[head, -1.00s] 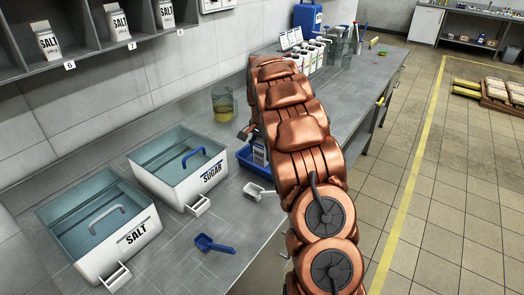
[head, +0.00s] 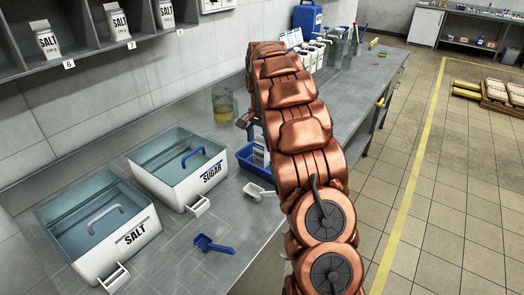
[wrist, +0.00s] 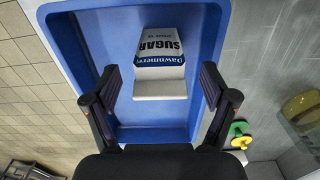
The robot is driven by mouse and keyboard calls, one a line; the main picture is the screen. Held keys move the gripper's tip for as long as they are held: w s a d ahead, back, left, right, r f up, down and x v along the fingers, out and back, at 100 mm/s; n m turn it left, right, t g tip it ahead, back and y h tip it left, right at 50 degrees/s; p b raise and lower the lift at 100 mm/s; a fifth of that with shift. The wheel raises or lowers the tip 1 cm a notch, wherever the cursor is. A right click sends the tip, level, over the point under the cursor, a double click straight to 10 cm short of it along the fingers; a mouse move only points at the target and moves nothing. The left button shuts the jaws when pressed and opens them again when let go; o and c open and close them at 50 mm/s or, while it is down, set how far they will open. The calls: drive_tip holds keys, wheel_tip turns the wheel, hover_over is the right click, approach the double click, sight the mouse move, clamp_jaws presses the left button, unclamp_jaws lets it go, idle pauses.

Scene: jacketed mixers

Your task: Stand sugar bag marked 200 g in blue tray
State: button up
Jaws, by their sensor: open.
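The sugar bag (wrist: 159,60) is white with a blue band and stands in the blue tray (wrist: 212,40) in the wrist view. Its lettering reads SUGAR upside down there; the weight mark is too small to read surely. My gripper (wrist: 161,88) is open, with one finger on each side of the bag and gaps between fingers and bag. In the head view the bag (head: 259,153) shows partly beside my arm, in the tray (head: 246,158). My arm hides much of the tray and bag there. My gripper (head: 248,122) is mostly hidden in that view.
A SUGAR bin (head: 180,180) and a SALT bin (head: 100,235) stand at left, with a white scoop (head: 258,191) and a blue scoop (head: 213,244) nearby. A glass beaker (head: 223,105) stands behind the tray. Salt bags sit on the upper shelf (head: 95,60).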

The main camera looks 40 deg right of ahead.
wheel_tip(320, 180, up, 8)
drive_tip(key=shift+f+b, duration=0.25)
drive_tip(key=shift+b, duration=0.2)
drive_tip(key=shift+r, duration=0.2)
drive_tip(key=shift+s+a+r, duration=0.1)
drive_tip(key=shift+s+a, duration=0.05)
drive_tip(key=shift+a, duration=0.1)
drive_tip(key=s+a+r+n+g, duration=0.15)
drive_tip(key=s+a+n, duration=0.55)
drive_tip(key=s+a, duration=1)
drive_tip(key=s+a+f+n, duration=0.2)
drive_tip(key=s+a, duration=0.1)
drive_tip(key=s, duration=0.4)
drive_tip(key=s+a+f+n, duration=0.3)
drive_tip(key=s+a, duration=0.1)
drive_tip(key=s, duration=0.4)
drive_tip(key=s+a+f+n, duration=0.2)
drive_tip(key=s+a+f, duration=0.1)
drive_tip(key=s, duration=0.5)
drive_tip(key=shift+s+a+f+n, duration=0.15)
drive_tip(key=shift+a+n, duration=0.15)
